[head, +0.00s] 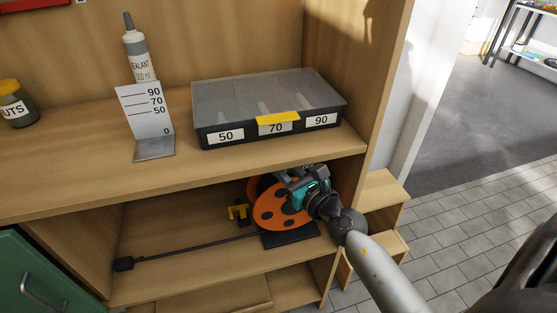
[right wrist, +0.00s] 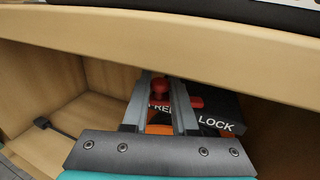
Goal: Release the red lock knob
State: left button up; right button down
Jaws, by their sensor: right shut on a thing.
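The red lock knob (right wrist: 159,88) shows in the right wrist view between the two grey fingers of my right gripper (right wrist: 162,80), which is shut on it. A red bar (right wrist: 195,103) reaches right from near the knob over a black plate (right wrist: 228,112) marked "LOCK" and, partly covered by a finger, "FREE". In the head view my right gripper (head: 296,180) is on the lower shelf at an orange disc with dark holes (head: 268,212); the knob is hidden there. The disc stands on a black base (head: 290,237). My left gripper is not in view.
The upper shelf board (head: 70,172) is close above my right gripper. On it are a black case (head: 265,85) marked 50, 70, 90, a scale stand (head: 148,112), a sealant bottle (head: 136,50) and a jar (head: 15,105).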

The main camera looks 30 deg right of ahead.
dwell(0.3)
jog(key=c, duration=0.7)
grip_release()
jog(key=shift+s, duration=0.45)
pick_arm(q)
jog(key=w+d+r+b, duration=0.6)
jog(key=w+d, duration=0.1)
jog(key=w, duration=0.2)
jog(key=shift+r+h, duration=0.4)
pick_arm(e)
jog(key=s+d, duration=0.1)
jog(key=s, duration=1.3)
jog(key=shift+s+d, duration=0.15)
jog(key=shift+d, duration=0.1)
